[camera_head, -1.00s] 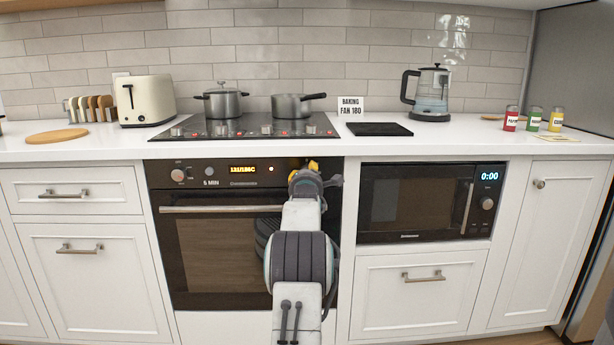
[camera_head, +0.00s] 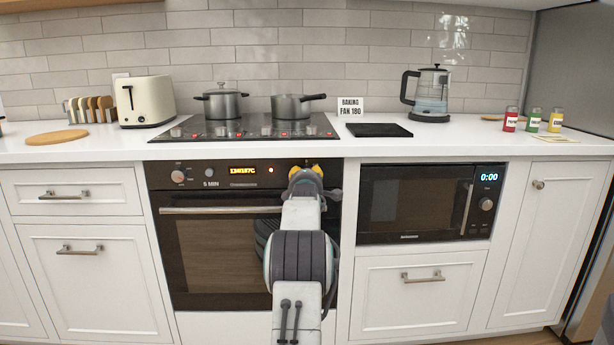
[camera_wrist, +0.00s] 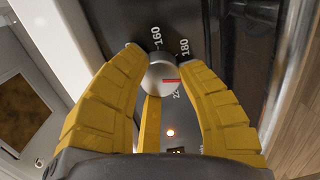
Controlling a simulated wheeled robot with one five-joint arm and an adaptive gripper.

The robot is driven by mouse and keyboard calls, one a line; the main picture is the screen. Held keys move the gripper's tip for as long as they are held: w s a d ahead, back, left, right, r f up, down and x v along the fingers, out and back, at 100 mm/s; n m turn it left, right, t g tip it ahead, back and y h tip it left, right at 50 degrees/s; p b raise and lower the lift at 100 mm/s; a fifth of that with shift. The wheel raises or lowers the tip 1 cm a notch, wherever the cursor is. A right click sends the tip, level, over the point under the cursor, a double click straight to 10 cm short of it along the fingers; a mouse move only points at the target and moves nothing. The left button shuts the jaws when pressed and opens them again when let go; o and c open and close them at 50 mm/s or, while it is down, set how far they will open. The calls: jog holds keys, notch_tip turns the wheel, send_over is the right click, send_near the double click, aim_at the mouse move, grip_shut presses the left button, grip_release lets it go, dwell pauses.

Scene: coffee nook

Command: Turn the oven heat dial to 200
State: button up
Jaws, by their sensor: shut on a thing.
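The oven (camera_head: 220,255) is the black built-in one below the cooktop. Its heat dial (camera_wrist: 157,77) is a round silver knob with a red mark, seen in the wrist view; in the head view my gripper hides it. My gripper (camera_wrist: 160,62) has yellow fingers on both sides of the dial and is shut on it. The red mark points right, between the 180 label (camera_wrist: 184,47) and a partly hidden label starting with 2. My right finger covers part of the scale. The oven's amber display (camera_head: 243,171) is lit, its text hard to read, seemingly ending in 187C.
Two other oven knobs (camera_head: 178,176) sit at the panel's left, above the oven handle (camera_head: 220,210). A microwave (camera_head: 430,203) is to the right. Pots (camera_head: 221,104) stand on the cooktop (camera_head: 250,127) above. A sign (camera_head: 350,105) reads "BAKING FAN 180".

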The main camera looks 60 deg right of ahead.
jog(key=shift+w+a+r, duration=0.1)
jog(key=shift+w, duration=0.05)
jog(key=o, duration=0.9)
jog(key=shift+w, duration=0.1)
jog(key=shift+v, duration=6)
